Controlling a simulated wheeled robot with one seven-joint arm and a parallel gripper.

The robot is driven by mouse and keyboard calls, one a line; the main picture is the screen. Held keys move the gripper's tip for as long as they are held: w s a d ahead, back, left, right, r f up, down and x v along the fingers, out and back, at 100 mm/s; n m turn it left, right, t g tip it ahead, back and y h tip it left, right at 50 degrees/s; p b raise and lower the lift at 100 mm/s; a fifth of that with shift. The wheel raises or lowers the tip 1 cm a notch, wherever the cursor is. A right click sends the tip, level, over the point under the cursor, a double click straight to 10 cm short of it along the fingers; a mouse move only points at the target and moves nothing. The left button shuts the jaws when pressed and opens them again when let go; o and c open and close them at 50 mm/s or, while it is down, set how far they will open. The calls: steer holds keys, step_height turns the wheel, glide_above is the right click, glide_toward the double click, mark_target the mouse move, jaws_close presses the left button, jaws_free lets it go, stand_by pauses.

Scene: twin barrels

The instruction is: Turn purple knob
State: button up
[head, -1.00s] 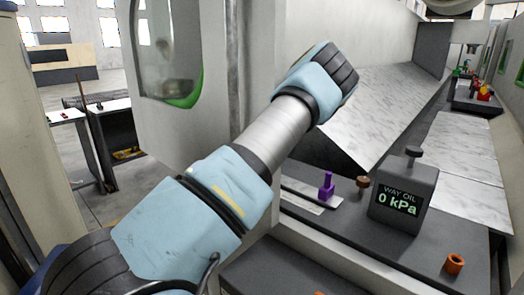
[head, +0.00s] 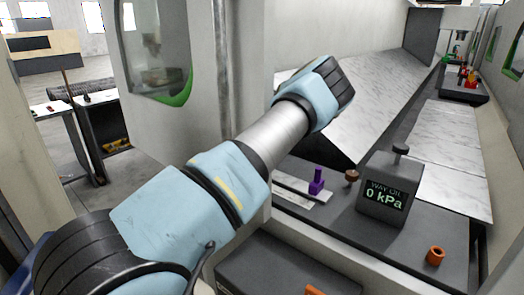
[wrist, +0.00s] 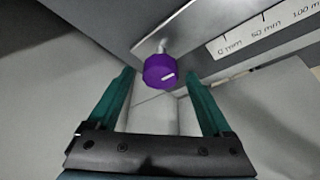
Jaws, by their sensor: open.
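The purple knob (head: 317,183) stands on a light plate on the dark ledge of the machine, just right of my arm in the head view. My gripper (wrist: 160,75) has two teal fingers spread apart, with the knob between the lines of the fingertips. I cannot tell how far beyond the tips it lies. My gripper is hidden in the head view, where only my arm shows.
A grey box reading "WAY OIL 0 kPa" (head: 384,193), a brown knob (head: 351,177) and an orange ring (head: 436,256) are on the ledge right of the purple knob. A scale marked in mm (wrist: 262,30) lies at upper right in the wrist view.

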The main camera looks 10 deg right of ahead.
jaws_close()
stand_by(0.7)
